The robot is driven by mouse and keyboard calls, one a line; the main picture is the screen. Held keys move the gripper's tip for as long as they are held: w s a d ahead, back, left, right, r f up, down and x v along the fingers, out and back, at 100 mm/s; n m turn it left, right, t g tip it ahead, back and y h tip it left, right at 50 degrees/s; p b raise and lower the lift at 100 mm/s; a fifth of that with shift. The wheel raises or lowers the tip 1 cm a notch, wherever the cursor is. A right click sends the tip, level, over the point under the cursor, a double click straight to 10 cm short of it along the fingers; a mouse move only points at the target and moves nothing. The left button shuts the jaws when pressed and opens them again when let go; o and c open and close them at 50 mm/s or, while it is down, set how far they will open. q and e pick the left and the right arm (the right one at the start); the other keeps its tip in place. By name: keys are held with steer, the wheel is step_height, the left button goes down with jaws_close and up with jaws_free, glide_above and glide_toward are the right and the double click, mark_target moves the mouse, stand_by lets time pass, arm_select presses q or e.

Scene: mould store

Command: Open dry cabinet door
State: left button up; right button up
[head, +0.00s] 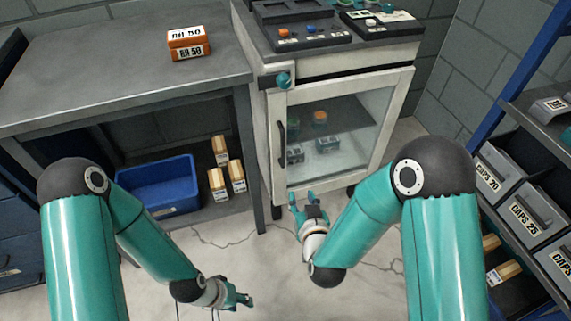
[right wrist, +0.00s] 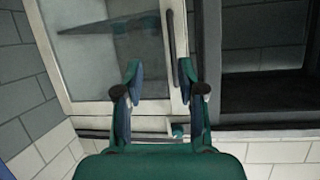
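The dry cabinet (head: 391,53) stands at the back, with a pale-framed glass door (head: 372,155) that looks closed. A dark vertical bar handle (head: 282,143) is on the door's left side. My right gripper (head: 303,198) is open and empty, low in front of the door and below the handle. In the right wrist view, the handle (right wrist: 171,48) shows beyond the gap between the open fingers (right wrist: 160,70), nearer the right finger; it looks apart from them. My left gripper (head: 242,297) is low over the floor, away from the cabinet, its opening unclear.
A grey workbench (head: 120,70) with orange boxes (head: 188,43) on top stands left of the cabinet. Below it are a blue bin (head: 158,187) and several small boxes. A teal knob (head: 284,80) sits at the cabinet's upper left. Shelves with grey bins (head: 535,208) stand at right.

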mark_target(283, 143)
steer(key=w+a+r+t+b, duration=0.1)
steer(key=w+b, duration=0.1)
steer(key=w, duration=0.4)
steer(key=w+a+r+t+b, duration=0.1)
steer(key=w+a+t, duration=0.1)
steer(key=w, duration=0.3)
steer(key=w+a+r+t+b, duration=0.1)
steer(key=w+a+b, duration=0.1)
steer(key=w, duration=0.4)
steer(key=shift+w+n+b, duration=0.3)
steer(key=shift+w+b, duration=0.05)
arm_select(q)
step_height(283, 143, down, 8)
arm_select(e)
jaws_close()
